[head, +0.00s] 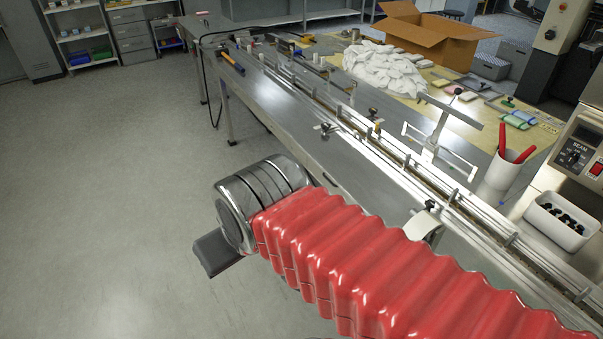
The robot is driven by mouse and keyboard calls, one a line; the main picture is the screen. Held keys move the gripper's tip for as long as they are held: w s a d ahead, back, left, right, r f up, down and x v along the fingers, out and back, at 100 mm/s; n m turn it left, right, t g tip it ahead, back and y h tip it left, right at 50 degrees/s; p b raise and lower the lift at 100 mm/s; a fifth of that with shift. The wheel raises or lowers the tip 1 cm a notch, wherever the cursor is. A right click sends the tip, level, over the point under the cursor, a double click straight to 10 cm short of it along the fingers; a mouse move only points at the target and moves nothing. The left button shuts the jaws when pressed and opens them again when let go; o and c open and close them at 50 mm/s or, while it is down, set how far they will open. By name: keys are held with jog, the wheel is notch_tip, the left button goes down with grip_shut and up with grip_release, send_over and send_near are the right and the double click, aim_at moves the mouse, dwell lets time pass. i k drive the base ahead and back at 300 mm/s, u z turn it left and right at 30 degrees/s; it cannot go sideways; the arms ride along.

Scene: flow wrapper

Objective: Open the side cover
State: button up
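My arm in its red ribbed sleeve reaches in from the lower right in the head view. My gripper (215,252) is at its left end, over the floor beside the machine's near side. Only one dark finger or pad shows past the round metal wrist, so I cannot see whether it is open or shut. The flow wrapper's long metal infeed table (300,125) with its rails runs from the back left to the lower right. I cannot pick out the side cover; my arm hides part of the machine's near side.
A control box (580,150) marked "SEAM" stands at the right edge. Near it are a white bin (546,232) of dark parts and a white cup (496,183) with red-handled tools. A cardboard box (428,37) stands farther back. The floor at left is clear.

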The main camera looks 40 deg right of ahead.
aim_at(334, 190)
jog(key=u, duration=0.2)
jog(key=i, duration=0.95)
jog(key=u, duration=0.25)
